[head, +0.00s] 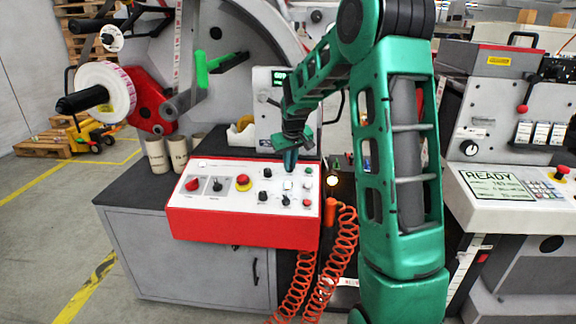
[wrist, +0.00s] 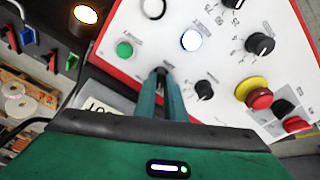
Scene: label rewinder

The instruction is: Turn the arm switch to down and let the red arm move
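The red control box (head: 240,228) has a white top with several knobs and buttons. My gripper (head: 290,160) points down at the back right of this top. In the wrist view its two fingers (wrist: 160,82) are close together on either side of a small black switch (wrist: 161,72). They seem to touch it. The fingers hide most of the switch, and its label cannot be read, so its setting is unclear. In the head view my gripper hides this switch. The red arm (head: 146,100) is at the left of the machine, beside the white and pink label roll (head: 105,90).
Close to my fingers are a green button (wrist: 124,49), a lit white button (wrist: 190,40) and a black knob (wrist: 204,90). A yellow-collared red button (head: 243,182) is farther left. Orange coiled hoses (head: 344,245) hang at the box's right. Cardboard cores (head: 155,155) stand at the back left.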

